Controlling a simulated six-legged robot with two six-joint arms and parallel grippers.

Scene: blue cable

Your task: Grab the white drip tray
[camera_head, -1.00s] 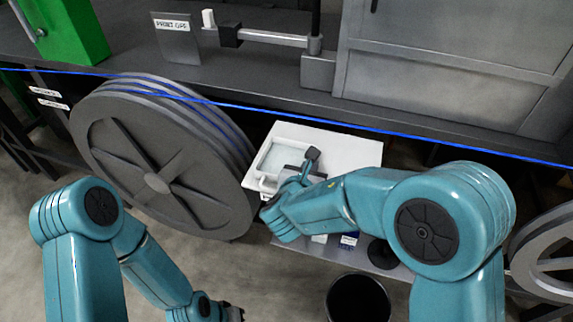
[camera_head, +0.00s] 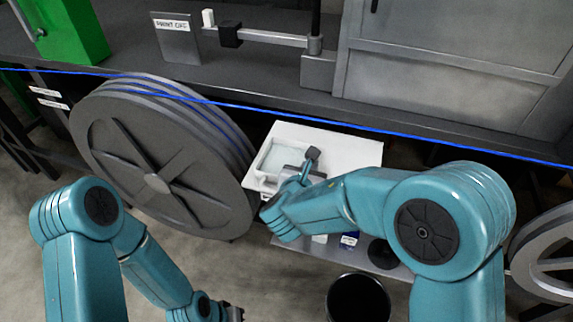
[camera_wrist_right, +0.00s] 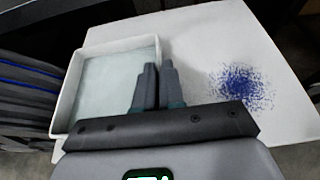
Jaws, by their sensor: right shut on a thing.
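The white drip tray (camera_head: 273,158) is a shallow, pale-bottomed rectangular tray on a white surface under the bench. It also shows in the right wrist view (camera_wrist_right: 72,95), left of my fingers. My right gripper (camera_wrist_right: 160,68) is shut on the tray's right wall, with one finger on each side of it. In the head view, my right gripper (camera_head: 309,160) is at the tray's right side, and my wrist hides part of the tray. My left gripper (camera_head: 232,312) is low at the bottom edge, far from the tray; its fingers are too small and cut off to read.
A white sheet (camera_head: 350,150) with blue specks (camera_wrist_right: 240,85) lies right of the tray. A large grey reel (camera_head: 155,182) stands close on the left. A blue cable (camera_head: 330,122) stretches across above the tray. A black bin (camera_head: 358,298) stands below on the floor.

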